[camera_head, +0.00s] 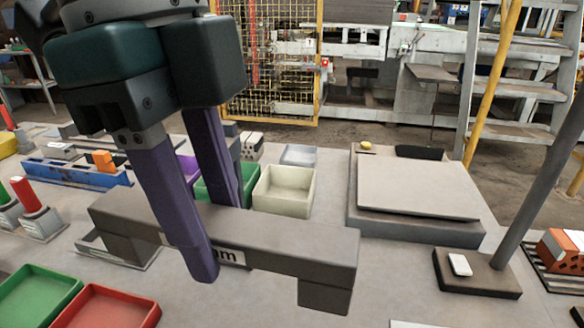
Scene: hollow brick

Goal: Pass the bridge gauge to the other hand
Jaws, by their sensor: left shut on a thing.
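The bridge gauge (290,248) is a long grey bar with a block hanging down at each end and a partly hidden white label on its front face. It shows in the head view, above the work table. My left gripper (215,240) comes in from the upper left. Its purple fingers are shut on the gauge near the middle, one finger in front and one behind. The fingers cover part of the label. My right gripper is not in view.
On the table (250,300) stand a cream bin (285,190), a green tray (35,300), a red tray (110,308) and a grey flat plate (415,188). A dark post (545,165) rises from a base at right. Red-topped stands (30,195) are at left.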

